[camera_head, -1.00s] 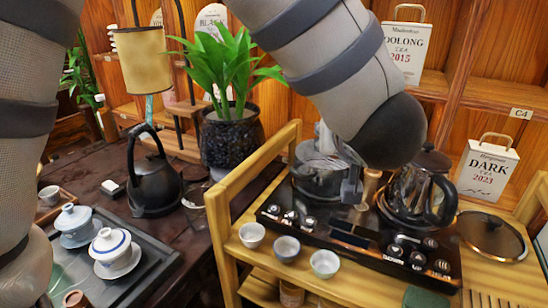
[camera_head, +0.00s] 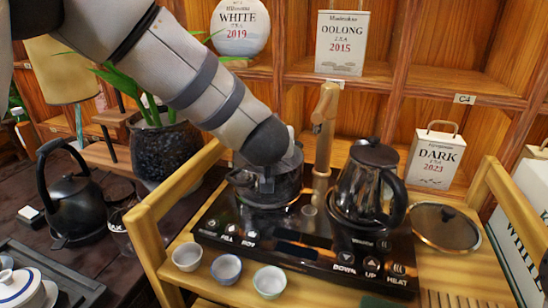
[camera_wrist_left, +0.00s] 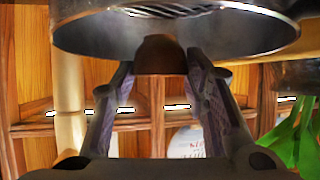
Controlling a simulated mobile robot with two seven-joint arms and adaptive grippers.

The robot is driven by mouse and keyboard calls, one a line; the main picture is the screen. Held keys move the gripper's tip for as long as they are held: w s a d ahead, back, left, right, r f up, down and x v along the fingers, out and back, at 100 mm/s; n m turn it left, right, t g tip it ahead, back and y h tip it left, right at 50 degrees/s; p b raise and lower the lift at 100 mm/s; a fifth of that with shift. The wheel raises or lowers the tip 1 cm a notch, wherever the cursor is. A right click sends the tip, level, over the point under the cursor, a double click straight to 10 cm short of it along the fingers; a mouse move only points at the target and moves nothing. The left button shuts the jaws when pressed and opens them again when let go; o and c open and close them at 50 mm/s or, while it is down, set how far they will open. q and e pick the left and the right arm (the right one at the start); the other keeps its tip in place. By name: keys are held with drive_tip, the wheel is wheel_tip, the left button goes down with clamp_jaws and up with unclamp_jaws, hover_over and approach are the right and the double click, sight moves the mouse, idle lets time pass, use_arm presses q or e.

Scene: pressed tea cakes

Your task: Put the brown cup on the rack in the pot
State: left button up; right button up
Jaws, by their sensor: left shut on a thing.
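My left gripper (camera_head: 268,181) reaches down over the steel pot (camera_head: 245,188) on the black heater, with its fingers at the pot's mouth. In the left wrist view, its two fingers (camera_wrist_left: 160,72) are shut on the small brown cup (camera_wrist_left: 158,52). The cup overlaps the pot's open mouth in that view, and the pot's shiny inner wall (camera_wrist_left: 240,30) shows around it. Part of the slotted rack (camera_wrist_left: 175,10) shows in the pot at the top edge. I cannot tell whether the cup touches the rack. In the head view the cup is hidden. My right gripper is out of view.
A glass kettle (camera_head: 368,190) stands to the pot's right, with a wooden post (camera_head: 323,140) between them. Several small cups, such as the white cup (camera_head: 187,257), line the heater's front. A round lid (camera_head: 443,227) lies at right. A potted plant (camera_head: 165,150) stands at left.

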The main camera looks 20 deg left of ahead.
use_arm(q)
drive_tip(key=f, duration=0.3)
drive_tip(key=shift+w+f+b, duration=0.3)
drive_tip(key=shift+f+b, duration=0.05)
drive_tip(key=shift+f, duration=0.05)
drive_tip(key=shift+r, duration=0.25)
drive_tip(key=shift+f, duration=0.2)
drive_tip(key=o, duration=1.1)
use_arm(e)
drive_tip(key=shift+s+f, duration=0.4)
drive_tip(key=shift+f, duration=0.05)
use_arm(q)
drive_tip(key=shift+r, duration=0.15)
drive_tip(key=p+v, duration=0.2)
drive_tip(key=v, duration=1)
drive_tip(key=shift+a+p, duration=0.15)
drive_tip(key=shift+p, duration=0.2)
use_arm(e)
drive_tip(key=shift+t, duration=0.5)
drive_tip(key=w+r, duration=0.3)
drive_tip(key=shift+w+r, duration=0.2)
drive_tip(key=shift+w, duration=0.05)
